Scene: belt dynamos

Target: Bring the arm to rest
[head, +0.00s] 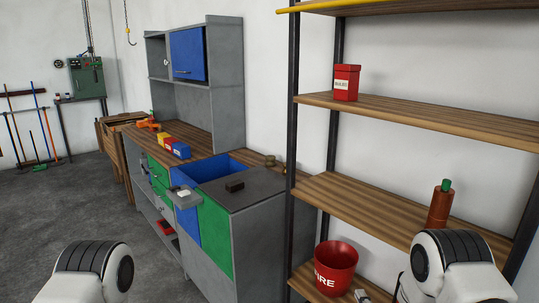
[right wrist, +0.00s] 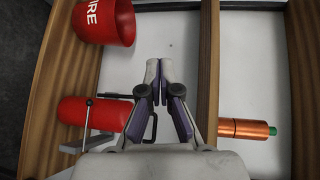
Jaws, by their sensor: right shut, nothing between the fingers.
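My right gripper (right wrist: 159,70) shows in the right wrist view with its two fingers together and nothing between them. It is in front of the wooden shelving, with pale wall behind the fingertips. In the head view a white and black part of my right arm (head: 453,262) shows at the lower right, in front of the shelves; the fingers are hidden there. A similar part of my left arm (head: 95,270) shows at the lower left; the left gripper is out of view.
A red FIRE bucket (head: 336,268) stands on the lower shelf; a red cylinder (right wrist: 92,113) is near it. A copper bottle with green cap (head: 439,207) stands one shelf above. A red box (head: 346,83) is higher. A grey workbench (head: 262,240) stands left; floor beyond is open.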

